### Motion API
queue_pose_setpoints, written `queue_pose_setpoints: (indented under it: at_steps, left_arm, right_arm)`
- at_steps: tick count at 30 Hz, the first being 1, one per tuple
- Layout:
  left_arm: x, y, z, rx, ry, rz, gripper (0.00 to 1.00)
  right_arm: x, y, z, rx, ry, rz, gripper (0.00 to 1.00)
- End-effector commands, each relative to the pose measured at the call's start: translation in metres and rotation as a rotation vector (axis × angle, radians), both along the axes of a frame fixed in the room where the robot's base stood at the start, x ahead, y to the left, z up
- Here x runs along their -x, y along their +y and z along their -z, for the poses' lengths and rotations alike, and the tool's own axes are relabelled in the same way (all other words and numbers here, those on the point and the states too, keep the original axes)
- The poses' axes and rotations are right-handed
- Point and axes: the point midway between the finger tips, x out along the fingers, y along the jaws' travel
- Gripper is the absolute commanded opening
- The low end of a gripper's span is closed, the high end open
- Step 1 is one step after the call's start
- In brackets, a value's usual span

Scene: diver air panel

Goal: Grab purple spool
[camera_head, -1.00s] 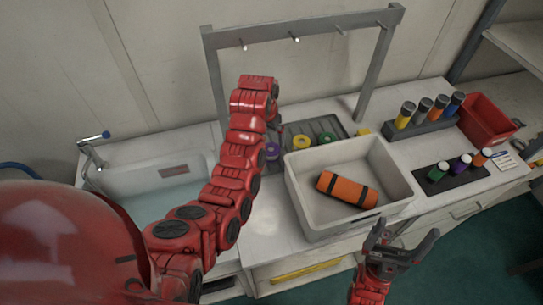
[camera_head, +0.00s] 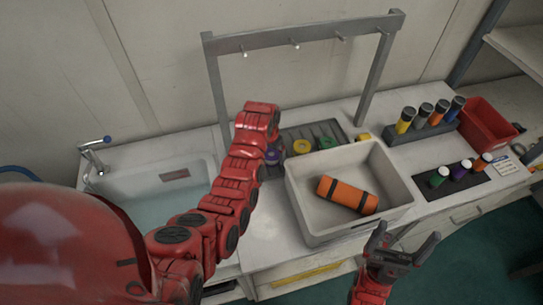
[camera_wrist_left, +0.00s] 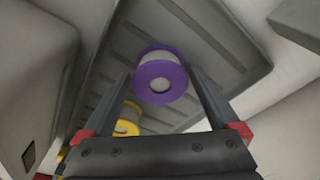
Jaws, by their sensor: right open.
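The purple spool (camera_head: 273,156) sits at the left end of the dark ribbed tray (camera_head: 297,131), partly hidden by my left arm. In the left wrist view the purple spool (camera_wrist_left: 160,79) shows its round flange and pale core. My left gripper (camera_wrist_left: 161,72) is open, with one finger on each side of the spool; I cannot tell whether they touch it. My right gripper (camera_head: 407,243) is open and empty in front of the counter.
A yellow spool (camera_head: 302,146) and a green spool (camera_head: 327,142) are on the tray. A grey bin (camera_head: 305,215) holding an orange roll (camera_head: 347,195) stands close by. A grey hook frame (camera_head: 216,85) rises behind. A sink (camera_head: 150,195) is at left.

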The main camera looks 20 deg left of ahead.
Motion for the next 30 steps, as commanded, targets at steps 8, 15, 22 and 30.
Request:
queue_pose_setpoints:
  at_steps: [8,15,22,30]
  left_arm:
    - [0.0,0.0,0.0,0.0,0.0,0.0,0.42]
    - [0.0,0.0,0.0,0.0,0.001,0.0,0.18]
    - [0.0,0.0,-0.002,0.0,0.001,0.0,0.18]
    - [-0.002,0.0,-0.022,-0.001,-0.009,0.001,0.18]
  right_arm:
    - [0.0,0.0,0.0,0.0,0.0,0.0,1.0]
    - [0.0,0.0,0.0,0.0,0.0,0.0,1.0]
    - [0.0,0.0,0.003,0.0,0.0,0.0,1.0]
    - [0.0,0.0,0.024,0.0,0.0,0.0,1.0]
